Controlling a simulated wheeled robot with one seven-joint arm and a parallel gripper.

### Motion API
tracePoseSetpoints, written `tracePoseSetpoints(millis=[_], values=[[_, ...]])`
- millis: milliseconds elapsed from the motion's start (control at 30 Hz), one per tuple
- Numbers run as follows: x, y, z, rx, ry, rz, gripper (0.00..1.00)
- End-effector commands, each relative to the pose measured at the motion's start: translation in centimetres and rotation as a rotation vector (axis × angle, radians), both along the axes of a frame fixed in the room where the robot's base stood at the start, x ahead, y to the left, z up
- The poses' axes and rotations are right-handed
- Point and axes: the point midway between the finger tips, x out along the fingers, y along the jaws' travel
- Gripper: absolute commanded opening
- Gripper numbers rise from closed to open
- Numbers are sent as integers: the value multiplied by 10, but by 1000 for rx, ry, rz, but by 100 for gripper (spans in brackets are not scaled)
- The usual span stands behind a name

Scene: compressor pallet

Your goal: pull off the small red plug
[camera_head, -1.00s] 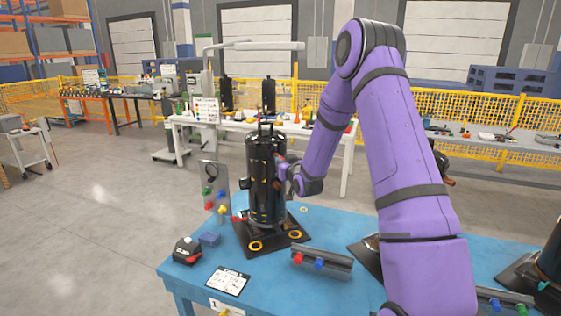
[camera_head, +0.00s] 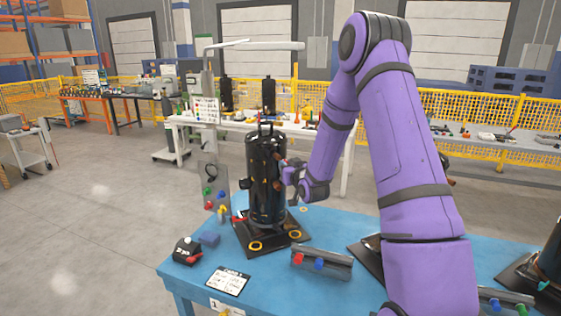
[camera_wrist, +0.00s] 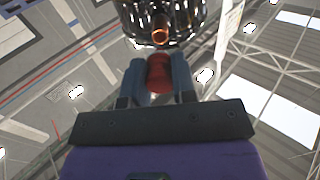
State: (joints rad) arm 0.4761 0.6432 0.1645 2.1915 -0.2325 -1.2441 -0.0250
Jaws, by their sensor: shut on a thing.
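The small red plug (camera_wrist: 159,73) sits between the two fingers of my gripper (camera_wrist: 159,78) in the wrist view, and the gripper is shut on it. Just beyond the plug is the copper-coloured end of a pipe stub (camera_wrist: 160,37) on the black compressor (camera_wrist: 185,14). The stub's round end shows, and the plug appears apart from it by a small gap. In the head view the compressor (camera_head: 265,180) stands upright on its dark base plate (camera_head: 275,240). My gripper (camera_head: 287,171) is at its right side, about mid-height; the plug is too small to make out there.
A grey rack (camera_head: 335,265) with a red and a blue plug lies on the blue table (camera_head: 300,295).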

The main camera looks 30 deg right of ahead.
Motion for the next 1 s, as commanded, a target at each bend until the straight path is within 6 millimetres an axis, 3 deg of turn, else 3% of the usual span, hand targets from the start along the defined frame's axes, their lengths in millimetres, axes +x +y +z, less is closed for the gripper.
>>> tracePoseSetpoints(millis=[433, 867, 1000], values=[[-15, 2, 0, 0, 0, 0, 0], [-16, 3, 0, 0, 0, 1, 0], [-15, 19, -13, 6, -1, 17, 0]])
